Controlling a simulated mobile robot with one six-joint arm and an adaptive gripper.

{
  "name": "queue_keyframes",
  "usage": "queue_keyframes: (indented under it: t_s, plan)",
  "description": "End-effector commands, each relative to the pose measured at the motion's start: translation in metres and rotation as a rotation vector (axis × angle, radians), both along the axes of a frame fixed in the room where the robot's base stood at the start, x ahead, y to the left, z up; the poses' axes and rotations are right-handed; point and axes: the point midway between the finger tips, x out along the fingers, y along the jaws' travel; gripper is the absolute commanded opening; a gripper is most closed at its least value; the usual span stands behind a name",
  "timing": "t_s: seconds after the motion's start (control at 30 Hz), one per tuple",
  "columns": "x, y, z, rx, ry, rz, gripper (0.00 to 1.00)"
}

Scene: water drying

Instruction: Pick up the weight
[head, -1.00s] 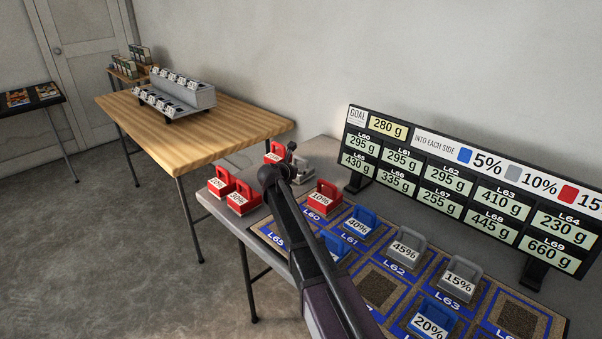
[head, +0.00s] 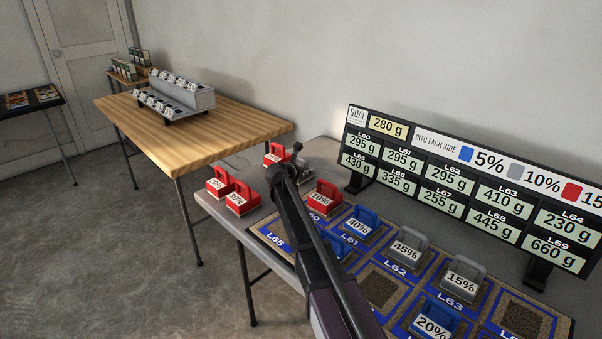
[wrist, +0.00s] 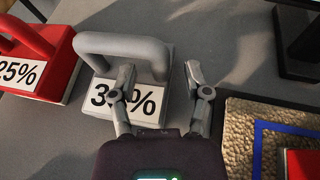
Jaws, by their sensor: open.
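A grey weight (wrist: 150,85) with a thick looped handle stands upright on the grey table in the wrist view. Its white label starts with 3 and ends in %, and a finger covers the middle digit. My gripper (wrist: 159,70) is open and empty, its left finger in front of the label and its right finger beyond the weight's right side. In the head view my arm hides most of this weight and the gripper. A red 25% weight (wrist: 35,62) stands just left of the grey one.
Red weights (head: 243,200) stand at the table's left end. A brown mat (head: 275,232) with blue-lined cells holds blue, grey and red weights on the right. The goal board (head: 470,185) stands behind it. A wooden table (head: 235,130) bears a grey stepped rack (head: 180,98).

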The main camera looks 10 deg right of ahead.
Motion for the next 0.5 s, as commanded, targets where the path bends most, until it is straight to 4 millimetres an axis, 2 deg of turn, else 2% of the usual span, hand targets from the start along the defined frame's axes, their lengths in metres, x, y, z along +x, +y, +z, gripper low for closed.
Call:
queue_keyframes:
  t_s: [0.03,0.2,0.23,0.5]
  plan:
    - [0.0000,0.0002,-0.0001,0.000,0.000,0.000,0.56]
    - [0.0000,0.0004,0.0000,0.000,0.000,0.000,0.06]
    - [0.0000,0.0005,0.0000,0.000,0.000,0.000,0.00]
    - [0.0001,0.0008,0.0002,0.000,-0.001,0.001,0.00]
